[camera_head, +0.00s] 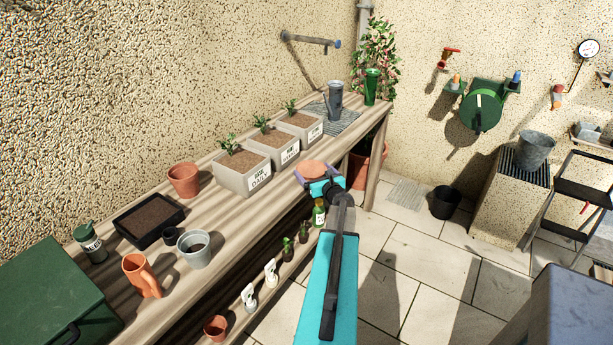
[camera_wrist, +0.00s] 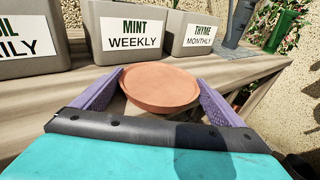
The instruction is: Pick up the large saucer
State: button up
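The large saucer (camera_head: 313,168) is a round, shallow terracotta dish at the front edge of the wooden bench. It also shows in the wrist view (camera_wrist: 160,86), level and between my purple fingers. My gripper (camera_head: 317,175) is shut on it, with one finger against each side of the rim. In the wrist view my gripper (camera_wrist: 160,78) has both fingertips at the saucer's widest part. I cannot tell whether the saucer rests on the bench or is just clear of it.
A terracotta pot (camera_head: 184,180) and a dark soil tray (camera_head: 148,219) are further left on the bench (camera_head: 226,222). Small bottles and plants sit on the lower shelf.

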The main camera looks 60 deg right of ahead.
aim_at(313, 172)
jog(key=shift+c, duration=0.5)
jog(key=shift+r, duration=0.15)
jog(key=shift+r+b, duration=0.3)
jog(key=shift+r, duration=1.4)
jog(key=w+a+v, duration=0.1)
jog(key=v, duration=1)
jog(key=shift+a+f+p, duration=0.3)
jog(key=shift+p, duration=0.15)
jog(key=shift+a+p, duration=0.1)
jog(key=shift+p, duration=0.3)
jog(key=shift+s+p, duration=0.15)
jog(key=shift+p, duration=0.2)
